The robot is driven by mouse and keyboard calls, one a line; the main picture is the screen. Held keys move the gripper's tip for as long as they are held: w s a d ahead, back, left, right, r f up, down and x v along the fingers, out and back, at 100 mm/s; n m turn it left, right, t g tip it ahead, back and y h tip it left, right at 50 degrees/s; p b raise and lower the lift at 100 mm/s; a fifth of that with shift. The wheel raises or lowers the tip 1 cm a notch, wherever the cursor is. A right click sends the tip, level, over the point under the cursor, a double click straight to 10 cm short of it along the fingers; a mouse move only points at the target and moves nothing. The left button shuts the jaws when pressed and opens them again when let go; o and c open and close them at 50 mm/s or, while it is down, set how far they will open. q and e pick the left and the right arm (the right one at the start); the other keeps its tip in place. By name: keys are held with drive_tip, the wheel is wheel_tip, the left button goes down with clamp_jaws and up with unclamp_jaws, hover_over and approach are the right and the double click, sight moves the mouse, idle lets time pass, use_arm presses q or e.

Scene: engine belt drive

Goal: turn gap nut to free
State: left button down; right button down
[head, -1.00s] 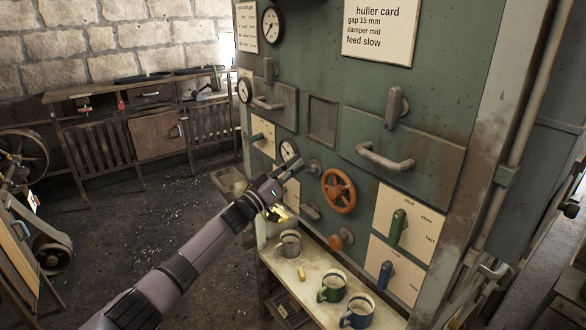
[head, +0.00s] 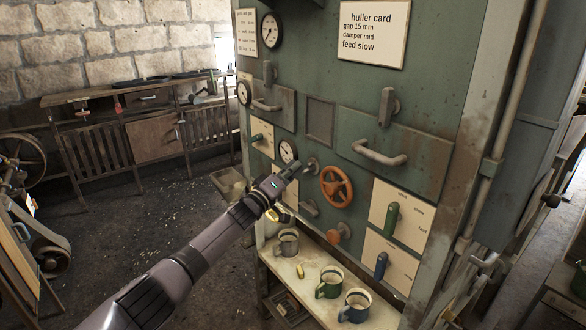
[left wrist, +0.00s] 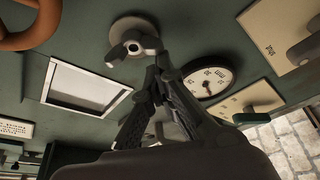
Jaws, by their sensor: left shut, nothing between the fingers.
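The gap nut, a grey wing nut on a round boss, sits on the green machine panel between the small gauge and the orange handwheel in the head view (head: 311,165). It is large in the left wrist view (left wrist: 128,35). My left gripper (head: 294,168) is shut and empty, its fingertips close beside the nut. In the left wrist view its fingertips (left wrist: 161,66) meet at the lower right side of the nut and overlap it; I cannot tell whether they touch. My right gripper is not in view.
The small gauge (head: 288,151) is just left of the nut, the orange handwheel (head: 336,186) to its right. A huller card (head: 374,33) reads gap 15 mm.

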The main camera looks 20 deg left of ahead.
use_arm(q)
drive_tip(key=shift+f+n+y, duration=0.25)
drive_tip(key=shift+n+y, duration=0.25)
drive_tip(key=shift+n, duration=0.6)
drive_tip(key=shift+d+f, duration=0.1)
drive_tip(key=shift+f, duration=0.1)
idle(2.2)
drive_tip(key=shift+p, duration=0.3)
